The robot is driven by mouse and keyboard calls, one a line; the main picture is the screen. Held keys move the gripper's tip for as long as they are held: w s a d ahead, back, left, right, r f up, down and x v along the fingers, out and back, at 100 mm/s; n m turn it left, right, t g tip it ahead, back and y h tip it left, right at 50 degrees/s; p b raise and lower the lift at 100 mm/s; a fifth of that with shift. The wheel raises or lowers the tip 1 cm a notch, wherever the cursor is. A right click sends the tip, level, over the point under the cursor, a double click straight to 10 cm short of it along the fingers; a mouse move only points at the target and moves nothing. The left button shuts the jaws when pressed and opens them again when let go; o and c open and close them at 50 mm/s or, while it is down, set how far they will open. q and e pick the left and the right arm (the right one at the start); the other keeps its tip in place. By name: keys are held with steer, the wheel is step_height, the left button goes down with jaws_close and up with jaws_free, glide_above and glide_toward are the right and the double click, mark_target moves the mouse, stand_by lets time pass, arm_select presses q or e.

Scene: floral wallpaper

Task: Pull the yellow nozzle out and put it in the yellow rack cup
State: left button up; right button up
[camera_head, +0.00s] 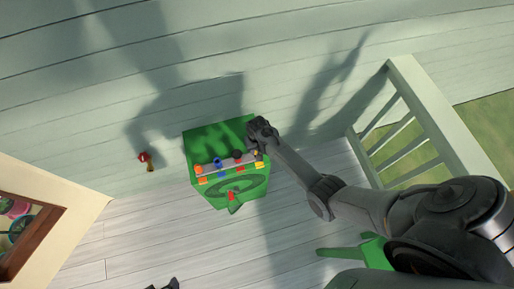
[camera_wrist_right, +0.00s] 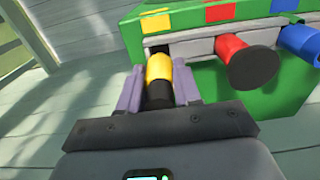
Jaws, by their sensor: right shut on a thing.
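A green box (camera_head: 215,140) stands against the wall with a pale grey rack strip (camera_wrist_right: 195,48) on its front. The yellow nozzle (camera_wrist_right: 158,68), with a black end, is between the fingers of my right gripper (camera_wrist_right: 158,90), which is shut on it. In the head view my right gripper (camera_head: 259,150) is at the right end of the rack. A yellow square (camera_wrist_right: 157,22) is on the box just above the nozzle. The nozzle points at a dark opening in the strip; I cannot tell if it is still inside. Part of my left gripper (camera_head: 165,285) shows at the bottom edge.
A red nozzle (camera_wrist_right: 250,65) and a blue nozzle (camera_wrist_right: 300,42) stick out beside the yellow one. An orange one (camera_head: 199,169) is at the rack's far left. A red lamp-like thing (camera_head: 144,158) is on the wall. A white railing (camera_head: 425,110) stands right. The floor ahead is clear.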

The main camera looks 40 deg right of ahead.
steer(key=shift+f+b, duration=1)
steer(key=shift+f, duration=0.45)
stand_by(0.3)
steer(key=o, duration=1.2)
steer(key=shift+c, duration=0.2)
step_height(320, 180, up, 11)
steer(key=shift+f+p, duration=0.1)
steer(key=shift+p, duration=1)
